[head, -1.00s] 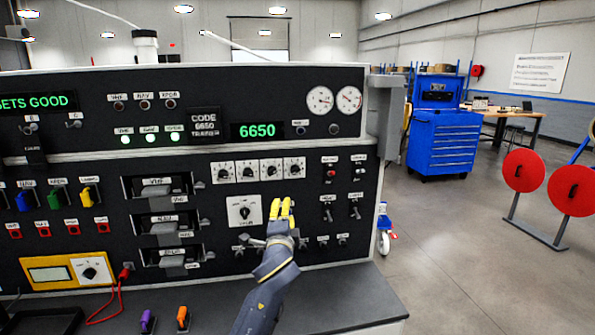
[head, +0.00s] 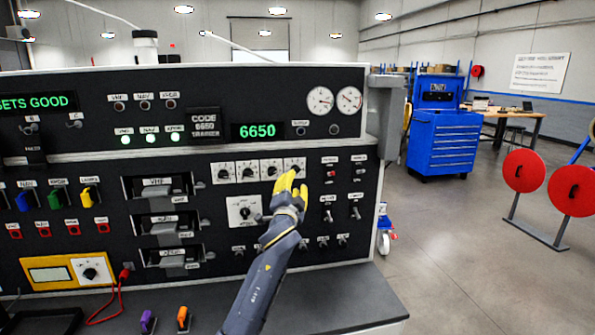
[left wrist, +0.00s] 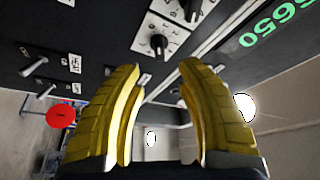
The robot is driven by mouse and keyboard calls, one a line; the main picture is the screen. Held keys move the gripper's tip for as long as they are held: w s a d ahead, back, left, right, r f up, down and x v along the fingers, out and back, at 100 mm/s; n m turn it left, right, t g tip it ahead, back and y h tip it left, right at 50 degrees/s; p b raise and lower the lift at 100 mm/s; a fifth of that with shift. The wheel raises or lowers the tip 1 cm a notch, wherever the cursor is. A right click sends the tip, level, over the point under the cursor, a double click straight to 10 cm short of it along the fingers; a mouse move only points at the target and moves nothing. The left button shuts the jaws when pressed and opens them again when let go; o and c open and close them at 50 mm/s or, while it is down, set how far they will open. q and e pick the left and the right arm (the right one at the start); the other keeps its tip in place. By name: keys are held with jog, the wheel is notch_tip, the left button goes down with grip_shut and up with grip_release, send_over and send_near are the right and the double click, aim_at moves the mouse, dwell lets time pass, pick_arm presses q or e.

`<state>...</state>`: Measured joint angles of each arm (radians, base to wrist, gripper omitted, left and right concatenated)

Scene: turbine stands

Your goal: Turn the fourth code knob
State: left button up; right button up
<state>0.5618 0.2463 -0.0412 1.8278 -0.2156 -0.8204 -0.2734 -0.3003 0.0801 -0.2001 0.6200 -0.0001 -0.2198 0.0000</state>
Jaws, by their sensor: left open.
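The fourth code knob (head: 294,166) is the rightmost in a row of white-plated knobs under the green "6650" display (head: 257,130). In the left wrist view the end knob (left wrist: 160,45) of the row is dark on a white plate, beyond the gap between my fingertips. My left gripper (head: 287,182) has yellow fingers, just below the fourth knob in the head view. It also shows in the left wrist view (left wrist: 160,72), its fingers apart with nothing between them. I see no contact with the knob. My right gripper is out of view.
A larger selector knob (head: 243,210) on a white plate is left of my gripper. Toggle switches (head: 327,214) stick out to its right. Drawer-like modules (head: 165,222) with handles project at the left. The grey bench ledge (head: 345,300) below is mostly clear at right.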

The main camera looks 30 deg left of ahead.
aim_at(297, 171)
pick_arm(q)
jog(key=x, duration=0.8)
jog(key=shift+w, duration=0.25)
jog(key=shift+o, duration=0.3)
grip_shut()
